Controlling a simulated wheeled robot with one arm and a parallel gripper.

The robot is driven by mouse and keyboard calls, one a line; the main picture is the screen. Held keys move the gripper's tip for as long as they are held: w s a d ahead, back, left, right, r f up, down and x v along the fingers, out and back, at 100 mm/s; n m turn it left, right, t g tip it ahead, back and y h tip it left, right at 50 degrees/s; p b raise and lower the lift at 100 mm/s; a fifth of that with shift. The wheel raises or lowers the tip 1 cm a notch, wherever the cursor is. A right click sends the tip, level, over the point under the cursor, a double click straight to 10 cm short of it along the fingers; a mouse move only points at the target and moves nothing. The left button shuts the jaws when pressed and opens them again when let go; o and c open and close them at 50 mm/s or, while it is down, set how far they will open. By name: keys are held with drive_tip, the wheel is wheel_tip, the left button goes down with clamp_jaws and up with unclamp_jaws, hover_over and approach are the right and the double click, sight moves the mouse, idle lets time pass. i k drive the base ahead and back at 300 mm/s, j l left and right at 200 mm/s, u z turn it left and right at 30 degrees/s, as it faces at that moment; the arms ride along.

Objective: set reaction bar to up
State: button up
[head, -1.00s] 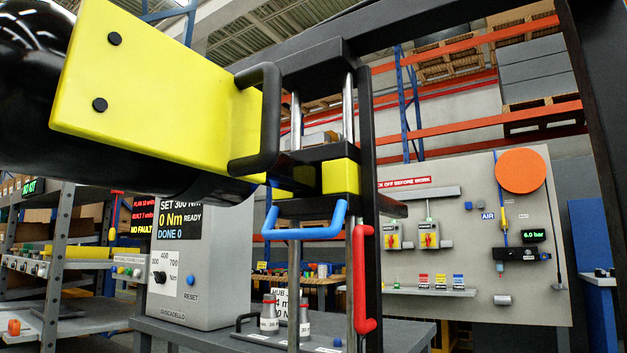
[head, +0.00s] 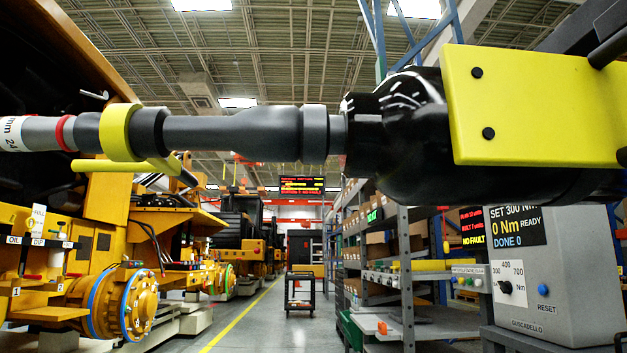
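A large torque tool hangs level across the upper part of the head view, with a glossy black body (head: 400,130) and a grey nose (head: 240,133). A yellow ring (head: 121,132) sits around the nose near its left end. A yellow bar (head: 125,165), which looks like the reaction bar, lies just below the ring and runs roughly level, not upward. A grey socket with a red band (head: 40,133) continues left, cut off by the frame edge. A yellow plate (head: 545,105) is fixed at the tool's right end. My gripper is not in view.
A grey controller box (head: 555,275) reading 300 Nm, 0 Nm, READY stands at lower right beside shelving (head: 405,270). A yellow machine with a wheel hub (head: 125,303) stands at left. A dark cart (head: 300,293) stands farther down the aisle. The grey floor between is clear.

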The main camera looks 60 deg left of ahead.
sight(115, 123)
drive_tip(key=k+j+u, duration=0.1)
drive_tip(key=u, duration=0.3)
drive_tip(key=k+j+u, duration=0.25)
drive_tip(key=u, duration=0.2)
drive_tip(key=k+j+u, duration=0.25)
drive_tip(key=u, duration=0.15)
drive_tip(key=k+j, duration=0.15)
drive_tip(key=j, duration=0.15)
drive_tip(key=k+j+u, duration=0.1)
drive_tip(key=j, duration=0.25)
drive_tip(key=k+j, duration=0.2)
drive_tip(key=j, duration=0.15)
drive_tip(key=k+j+u, duration=0.1)
drive_tip(key=j, duration=0.2)
drive_tip(key=k+j, duration=0.15)
drive_tip(key=j, duration=0.2)
drive_tip(key=j+z, duration=0.4)
drive_tip(key=j, duration=0.55)
